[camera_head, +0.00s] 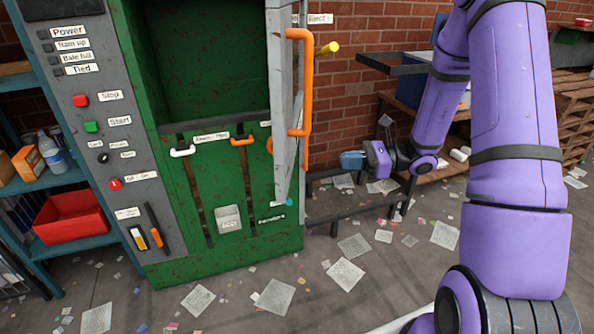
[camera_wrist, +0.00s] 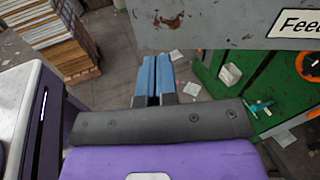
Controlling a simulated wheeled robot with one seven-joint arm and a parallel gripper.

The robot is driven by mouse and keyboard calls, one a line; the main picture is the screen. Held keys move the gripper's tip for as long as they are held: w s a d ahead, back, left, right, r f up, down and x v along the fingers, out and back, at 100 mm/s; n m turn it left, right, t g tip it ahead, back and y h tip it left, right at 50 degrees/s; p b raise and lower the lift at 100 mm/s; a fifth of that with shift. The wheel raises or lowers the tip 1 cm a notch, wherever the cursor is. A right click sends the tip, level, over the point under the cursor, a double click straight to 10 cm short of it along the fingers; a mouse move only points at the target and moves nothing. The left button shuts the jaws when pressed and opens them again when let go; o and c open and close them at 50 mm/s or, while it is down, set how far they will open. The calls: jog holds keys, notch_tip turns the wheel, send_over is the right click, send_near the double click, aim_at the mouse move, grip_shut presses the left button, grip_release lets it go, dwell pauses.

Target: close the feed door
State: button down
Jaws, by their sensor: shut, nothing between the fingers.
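The feed door is a grey, worn panel (camera_head: 283,90) on the right side of the green machine (camera_head: 230,190). It stands open, swung out and seen nearly edge-on, with a long orange handle (camera_head: 305,85) on its right-hand face. My gripper (camera_head: 352,160) is to the right of the door, apart from the handle in the picture. Its blue fingers (camera_wrist: 155,80) are together with nothing between them. In the wrist view the grey door (camera_wrist: 220,25) with a label starting "Feed" spans the top right, beyond the fingertips. Whether the fingers touch it cannot be told.
A dark low frame (camera_head: 350,215) stands right of the machine, below my gripper. A control panel (camera_head: 100,130) and a shelf with a red bin (camera_head: 72,215) are at left. Pallets (camera_head: 575,115) stand at the far right. Papers litter the floor.

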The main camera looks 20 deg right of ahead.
aim_at(289, 163)
jog(key=w+a, duration=0.2)
jog(key=a, duration=0.1)
jog(key=w+a+f+m+t, duration=0.1)
jog(key=w+a, duration=0.1)
jog(key=a, duration=0.2)
jog(key=w+a+f+m, duration=0.1)
jog(key=w+a, duration=0.1)
jog(key=a, duration=0.2)
jog(key=shift+w+f+t, duration=0.15)
jog(key=shift+w+t, duration=0.05)
jog(key=shift+t, duration=0.2)
jog(key=shift+a, duration=0.2)
